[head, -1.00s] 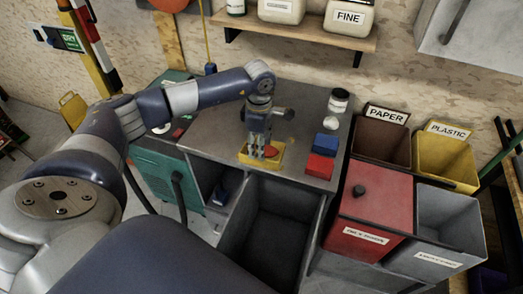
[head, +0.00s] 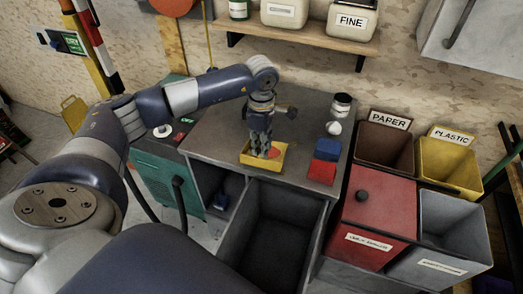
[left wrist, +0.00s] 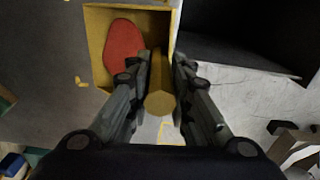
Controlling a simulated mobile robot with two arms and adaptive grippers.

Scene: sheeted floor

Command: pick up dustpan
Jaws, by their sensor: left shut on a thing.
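The dustpan is a yellow open box (head: 279,157) on the grey worktop, with a red flat piece (head: 273,153) inside it. My left gripper (head: 262,151) points down at the dustpan. In the left wrist view, the dustpan's yellow wall (left wrist: 96,48) and the red piece (left wrist: 123,52) lie at the upper left. The yellow handle (left wrist: 160,103) sits between the two fingers of my left gripper (left wrist: 161,62), which is shut on it. The dustpan looks to be still at worktop level. My right gripper is out of view.
A red block (head: 308,170), a blue block (head: 326,149) and a jar (head: 341,105) stand right of the dustpan. An open grey bin (head: 240,245) is in front. Labelled bins, including a yellow one (head: 450,160), stand at the right. A shelf (head: 295,40) hangs behind.

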